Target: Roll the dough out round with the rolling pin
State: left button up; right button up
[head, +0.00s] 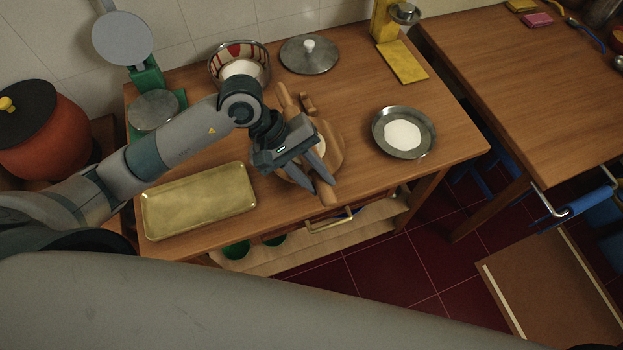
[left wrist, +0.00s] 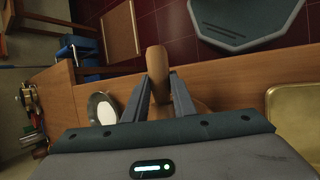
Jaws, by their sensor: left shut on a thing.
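The wooden rolling pin (head: 327,194) lies slanted over the round wooden board (head: 336,153) on the table, its near end toward the front edge. My left gripper (head: 317,183) is over the board, its fingers shut on the pin near that end. In the left wrist view the pin's end (left wrist: 156,62) sticks out between the fingers (left wrist: 163,95). A little pale dough (head: 321,146) shows on the board beside the gripper; the gripper and pin hide most of it, so its shape cannot be told. My right gripper is in neither view.
A brass tray (head: 200,200) lies left of the board. A metal dish of white powder (head: 403,134) stands to the right. Behind are a basket-like bowl (head: 240,68), a lid (head: 309,55) and a green scale (head: 154,110). The table between board and dish is clear.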

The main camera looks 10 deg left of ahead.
pick_arm(q)
jog(key=shift+w+d, duration=0.2)
jog(key=shift+d, duration=0.05)
jog(key=shift+w, duration=0.1)
jog(key=shift+o, duration=0.2)
jog(key=shift+w+d+f+b, duration=0.1)
jog(key=shift+w+d+b, duration=0.15)
jog(key=shift+d+b, duration=0.2)
jog(key=shift+w+d+f+b, duration=0.1)
jog(key=shift+w+d+b, duration=0.15)
jog(key=shift+d+b, duration=0.2)
jog(key=shift+c, duration=0.2)
